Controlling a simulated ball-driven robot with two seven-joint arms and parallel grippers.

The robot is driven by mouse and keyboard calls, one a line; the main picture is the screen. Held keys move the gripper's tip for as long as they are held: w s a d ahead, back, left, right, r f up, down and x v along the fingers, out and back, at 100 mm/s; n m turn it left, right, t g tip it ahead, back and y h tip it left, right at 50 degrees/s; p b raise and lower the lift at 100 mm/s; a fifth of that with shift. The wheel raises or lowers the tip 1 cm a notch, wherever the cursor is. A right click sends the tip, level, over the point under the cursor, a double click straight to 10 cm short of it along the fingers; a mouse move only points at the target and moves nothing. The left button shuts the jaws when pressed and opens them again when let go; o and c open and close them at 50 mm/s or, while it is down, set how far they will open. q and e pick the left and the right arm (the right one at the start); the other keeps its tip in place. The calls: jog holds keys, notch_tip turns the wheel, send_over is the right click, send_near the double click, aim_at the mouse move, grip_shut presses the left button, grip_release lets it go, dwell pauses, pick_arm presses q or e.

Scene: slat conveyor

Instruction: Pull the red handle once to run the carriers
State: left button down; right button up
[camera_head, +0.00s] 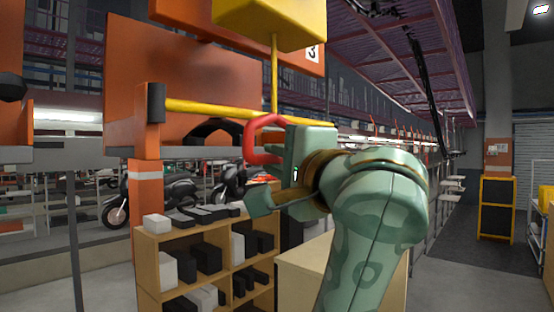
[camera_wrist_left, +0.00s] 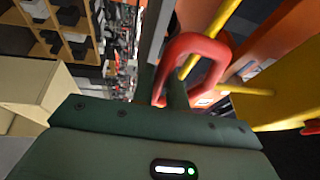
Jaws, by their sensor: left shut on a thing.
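The red handle (camera_head: 262,137) is a rounded loop just under a yellow horizontal bar (camera_head: 205,108) in the head view. My left gripper (camera_head: 282,160) is at the handle and shut on it; its arm covers the handle's right side. In the left wrist view the red handle (camera_wrist_left: 196,43) fills the upper middle, and a green finger (camera_wrist_left: 176,95) reaches into the loop. A yellow rod passes behind the loop there. My right gripper is in neither view.
A yellow box (camera_head: 270,22) hangs above, with a thin vertical rod below it. Large orange panels (camera_head: 195,75) stand behind the bar. A wooden shelf (camera_head: 150,255) with black and white boxes stands below. Open floor lies at the right.

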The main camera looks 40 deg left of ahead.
aim_at(276, 118)
pick_arm(q)
jog(key=shift+r+p, duration=2.25)
jog(key=shift+r, duration=0.8)
jog(key=c, duration=1.4)
grip_release()
jog(key=shift+s+d, duration=0.1)
jog(key=shift+s+d+f+b, duration=0.1)
jog(key=shift+d+f+b, duration=0.2)
jog(key=shift+d, duration=0.15)
jog(key=r+b+v, duration=0.1)
jog(key=v, duration=0.7)
jog(key=shift+f, duration=0.3)
